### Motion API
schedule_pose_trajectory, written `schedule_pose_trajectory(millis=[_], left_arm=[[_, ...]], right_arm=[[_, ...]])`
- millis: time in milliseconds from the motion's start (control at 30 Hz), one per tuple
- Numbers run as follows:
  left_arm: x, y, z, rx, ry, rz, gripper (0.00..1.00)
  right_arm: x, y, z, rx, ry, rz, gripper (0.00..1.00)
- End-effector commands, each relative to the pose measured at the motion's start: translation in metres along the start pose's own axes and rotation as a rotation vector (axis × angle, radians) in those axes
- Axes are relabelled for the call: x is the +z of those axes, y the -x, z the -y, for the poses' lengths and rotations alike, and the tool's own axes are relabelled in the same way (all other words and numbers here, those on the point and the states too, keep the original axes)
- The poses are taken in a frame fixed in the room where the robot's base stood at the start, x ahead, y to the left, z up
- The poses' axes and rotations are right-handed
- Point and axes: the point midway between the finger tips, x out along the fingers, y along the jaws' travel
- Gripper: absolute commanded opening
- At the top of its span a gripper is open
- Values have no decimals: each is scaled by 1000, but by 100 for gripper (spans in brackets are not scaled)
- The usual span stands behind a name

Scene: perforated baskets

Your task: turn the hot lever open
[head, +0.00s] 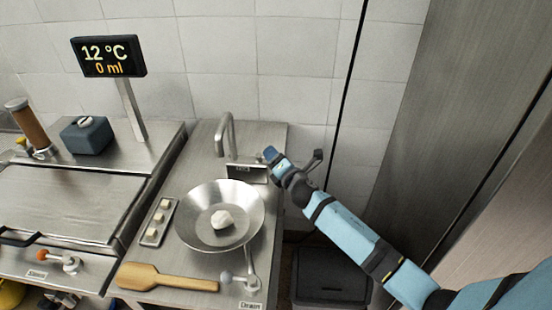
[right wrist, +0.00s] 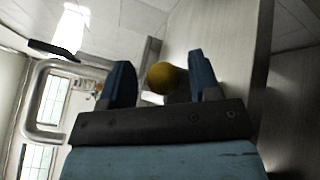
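My right gripper (head: 270,155) is beside the tap, at the right end of the labelled plate (head: 247,172) at its foot. In the right wrist view its two blue fingers (right wrist: 163,82) are apart, with a round yellow-orange knob (right wrist: 162,77) showing between them. Gaps show on both sides of the knob, so the fingers do not appear closed on it. The knob looks like a lever's end, but its stem is hidden. In the head view the gripper hides it. The metal tap spout (head: 227,135) also shows in the right wrist view (right wrist: 38,105). My left gripper is not in view.
A steel bowl (head: 190,215) with a white lump (head: 222,220) stands below the tap. A display (head: 108,57) reads 12 °C and 0 ml. A wooden spatula (head: 165,279) and a grey-knobbed drain lever (head: 226,277) are in front. A tall metal panel (head: 440,90) stands at right.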

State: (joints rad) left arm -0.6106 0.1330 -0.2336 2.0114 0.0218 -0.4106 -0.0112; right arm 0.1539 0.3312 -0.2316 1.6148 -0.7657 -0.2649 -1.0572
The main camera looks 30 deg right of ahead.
Motion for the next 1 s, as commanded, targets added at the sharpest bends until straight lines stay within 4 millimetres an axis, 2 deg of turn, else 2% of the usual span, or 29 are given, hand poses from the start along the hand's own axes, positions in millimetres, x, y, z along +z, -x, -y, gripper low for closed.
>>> schedule_pose_trajectory(millis=[33,200,233,433,733,1000], left_arm=[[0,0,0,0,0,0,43],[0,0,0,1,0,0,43],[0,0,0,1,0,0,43],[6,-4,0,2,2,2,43],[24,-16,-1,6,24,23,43],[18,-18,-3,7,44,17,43]], right_arm=[[0,0,0,0,0,0,44],[0,0,0,0,1,0,5],[0,0,0,0,1,0,0],[-4,2,0,-25,-1,38,0],[-13,11,-4,-169,-2,251,0],[-13,14,-8,-225,3,329,0]])
